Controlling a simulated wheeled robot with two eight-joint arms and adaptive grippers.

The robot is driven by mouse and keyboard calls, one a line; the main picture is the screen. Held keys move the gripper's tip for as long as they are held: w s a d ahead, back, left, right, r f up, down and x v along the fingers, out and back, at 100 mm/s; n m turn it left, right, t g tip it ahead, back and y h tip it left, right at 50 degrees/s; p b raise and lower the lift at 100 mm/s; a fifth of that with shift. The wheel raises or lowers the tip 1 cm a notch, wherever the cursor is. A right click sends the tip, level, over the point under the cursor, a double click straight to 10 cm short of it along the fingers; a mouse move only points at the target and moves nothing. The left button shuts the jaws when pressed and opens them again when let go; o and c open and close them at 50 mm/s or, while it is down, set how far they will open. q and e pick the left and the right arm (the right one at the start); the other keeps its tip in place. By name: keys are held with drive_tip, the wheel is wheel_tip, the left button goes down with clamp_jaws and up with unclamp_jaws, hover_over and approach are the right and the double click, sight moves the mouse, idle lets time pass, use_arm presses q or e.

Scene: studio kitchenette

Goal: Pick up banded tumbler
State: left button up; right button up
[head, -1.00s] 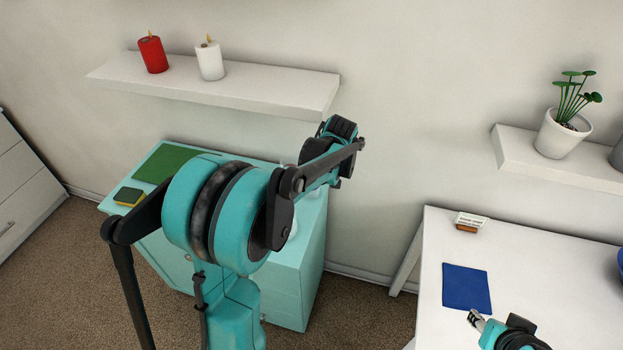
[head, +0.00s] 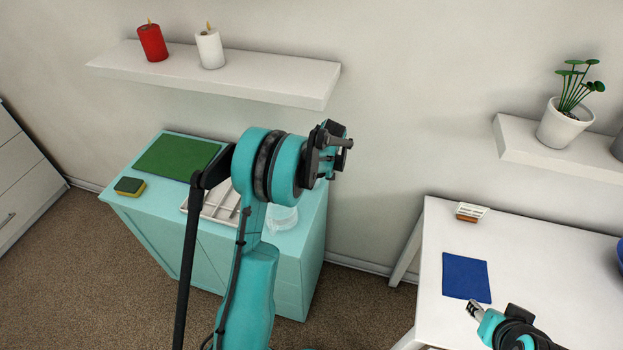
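A clear, glass-like vessel (head: 283,218) stands on the turquoise cabinet, right of the cutlery tray and partly hidden behind my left arm. It may be the banded tumbler, but I cannot make out bands. My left gripper (head: 338,158) is raised above the cabinet's right end, up and to the right of the vessel in the picture and apart from it. Its fingers are partly hidden by its own links, so its opening cannot be told. My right gripper (head: 474,309) is low over the white table, near the blue mat; its tips are too small to read.
The turquoise cabinet (head: 150,222) also carries a green mat (head: 176,157), a sponge (head: 129,187) and a cutlery tray (head: 212,213). A wall shelf (head: 270,88) with two candles hangs above. The white table (head: 560,270) holds a blue mat (head: 466,277) and a small card holder (head: 470,213).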

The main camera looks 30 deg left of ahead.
use_arm(q)
drive_tip(key=shift+w+a+f, duration=0.1)
drive_tip(key=shift+a+f, duration=0.05)
drive_tip(key=shift+f, duration=0.25)
drive_tip(key=shift+r, duration=0.1)
drive_tip(key=c, duration=1.4)
drive_tip(key=shift+c, duration=0.2)
